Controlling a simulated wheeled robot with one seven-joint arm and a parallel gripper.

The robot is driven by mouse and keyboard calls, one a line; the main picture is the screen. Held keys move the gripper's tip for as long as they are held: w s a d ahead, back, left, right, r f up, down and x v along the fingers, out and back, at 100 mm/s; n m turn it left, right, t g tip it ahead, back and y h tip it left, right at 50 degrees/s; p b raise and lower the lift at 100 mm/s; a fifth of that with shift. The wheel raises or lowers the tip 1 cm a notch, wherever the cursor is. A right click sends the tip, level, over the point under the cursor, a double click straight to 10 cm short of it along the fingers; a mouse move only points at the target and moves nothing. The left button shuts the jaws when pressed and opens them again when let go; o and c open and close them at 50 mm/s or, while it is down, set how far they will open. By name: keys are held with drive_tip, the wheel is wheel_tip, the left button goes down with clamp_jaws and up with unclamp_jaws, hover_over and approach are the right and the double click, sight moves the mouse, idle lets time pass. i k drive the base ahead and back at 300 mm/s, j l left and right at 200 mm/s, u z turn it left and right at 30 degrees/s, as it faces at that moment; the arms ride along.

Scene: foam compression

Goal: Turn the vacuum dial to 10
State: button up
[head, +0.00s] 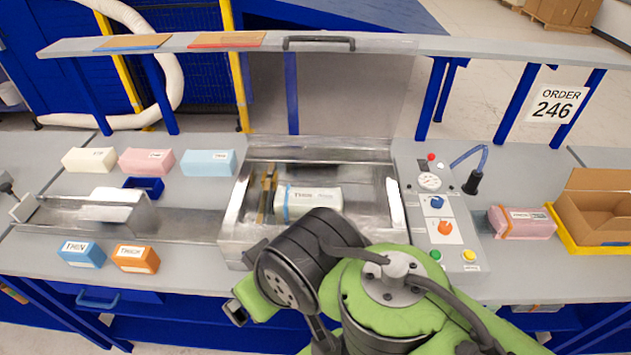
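The control panel (415,225) stands right of the metal chamber. It carries a blue knob (437,202) and, just below it, an orange knob (444,228). A round white gauge (430,181) sits above them. The knob labels and pointer settings are too small to read, so I cannot tell which knob is the vacuum dial. My gripper (238,310) is at the lower middle left, in front of the chamber and well left of the panel, apart from both knobs. Its fingers are mostly hidden, so its opening is unclear.
The open chamber (233,225) holds a white labelled block (313,199). Green (435,255) and yellow (469,255) buttons sit at the panel's front. A black nozzle (471,183) and a pink wrapped block (522,222) stand to the right. A shelf (380,43) spans above.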

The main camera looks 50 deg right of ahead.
sight(436, 202)
drive_tip(key=z, duration=2.55)
